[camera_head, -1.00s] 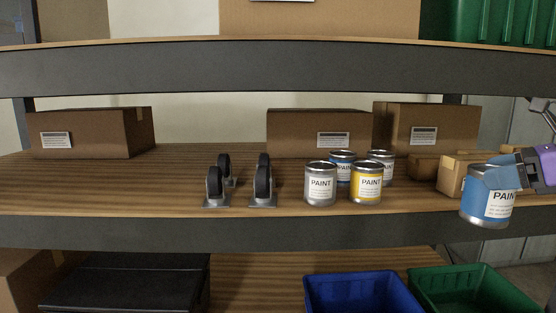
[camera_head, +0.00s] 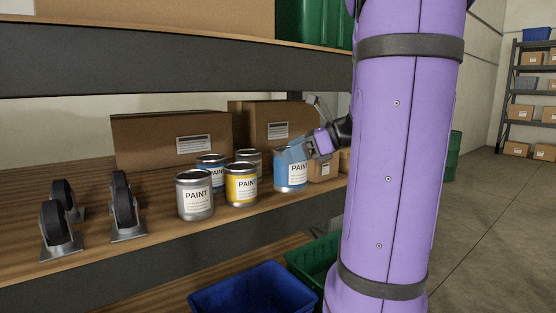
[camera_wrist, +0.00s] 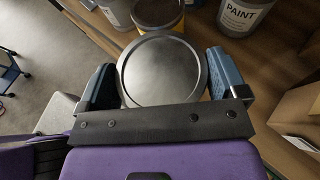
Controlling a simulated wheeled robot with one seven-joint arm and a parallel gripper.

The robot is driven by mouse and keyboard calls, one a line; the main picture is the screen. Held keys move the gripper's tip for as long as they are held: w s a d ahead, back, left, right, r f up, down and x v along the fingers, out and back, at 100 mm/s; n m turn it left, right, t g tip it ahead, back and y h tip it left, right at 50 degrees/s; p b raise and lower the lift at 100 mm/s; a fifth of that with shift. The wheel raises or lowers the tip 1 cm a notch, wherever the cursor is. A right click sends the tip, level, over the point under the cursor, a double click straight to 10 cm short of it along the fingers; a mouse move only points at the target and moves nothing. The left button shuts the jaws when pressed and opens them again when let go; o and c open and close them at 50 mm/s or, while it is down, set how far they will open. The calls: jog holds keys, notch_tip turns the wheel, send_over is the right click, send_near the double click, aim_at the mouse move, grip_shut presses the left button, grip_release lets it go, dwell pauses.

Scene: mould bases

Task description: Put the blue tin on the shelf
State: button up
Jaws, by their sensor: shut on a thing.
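The blue tin (camera_head: 290,178), with a white PAINT label, is upright in my gripper (camera_head: 297,150). My gripper is shut around its upper part, one blue finger on each side of the metal lid (camera_wrist: 162,72) in the wrist view. In the head view the tin appears over the front part of the wooden shelf (camera_head: 160,222), right of the other tins. I cannot tell whether its base touches the boards. Part of its right side is hidden by my gripper.
A yellow tin (camera_head: 241,186), a grey tin (camera_head: 195,196), another blue tin (camera_head: 212,165) and a further grey tin (camera_head: 250,158) stand left of the held tin. Boxes (camera_head: 175,138) stand behind. Casters (camera_head: 122,205) are at left. Blue (camera_head: 255,290) and green bins sit below.

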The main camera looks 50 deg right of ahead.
jog(key=shift+w+d+f, duration=0.75)
jog(key=shift+w+d, duration=0.1)
jog(key=shift+w, duration=0.5)
jog(key=shift+w+d+f, duration=0.7)
jog(key=shift+w+d, duration=0.2)
jog(key=shift+w, duration=0.4)
jog(key=shift+w+d+f, duration=0.75)
jog(key=shift+w+d, duration=0.1)
jog(key=shift+w, duration=0.5)
jog(key=shift+f, duration=0.15)
jog(key=o, duration=1)
